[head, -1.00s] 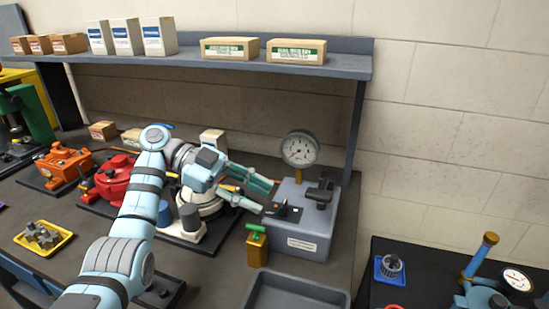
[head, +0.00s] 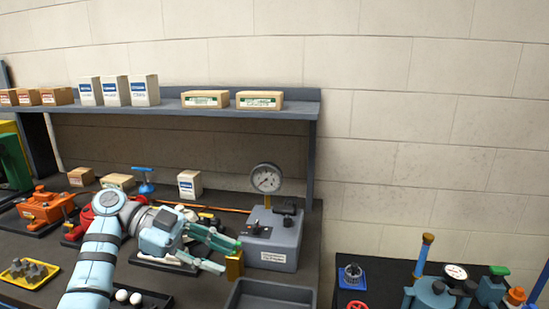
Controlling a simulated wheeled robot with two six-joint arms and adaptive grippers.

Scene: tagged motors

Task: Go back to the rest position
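My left gripper (head: 231,257) reaches in from the left over the bench. Its two fingers are spread apart, with nothing seen held between them. A small brass block (head: 235,267) stands on the bench at the fingertips, partly covered by them; I cannot tell whether they touch. The grey gauge box (head: 277,239) with a round dial (head: 267,178) stands just right of the fingers. My arm hides much of a red unit (head: 86,217) and the equipment behind the gripper. My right gripper is not in view.
A shelf (head: 225,110) with several boxes runs above the bench. An orange unit (head: 44,206) and a yellow tray of metal parts (head: 30,272) are at left. A grey tray (head: 270,294) lies in front of the gauge box. A second dark table (head: 390,275) with equipment stands at right.

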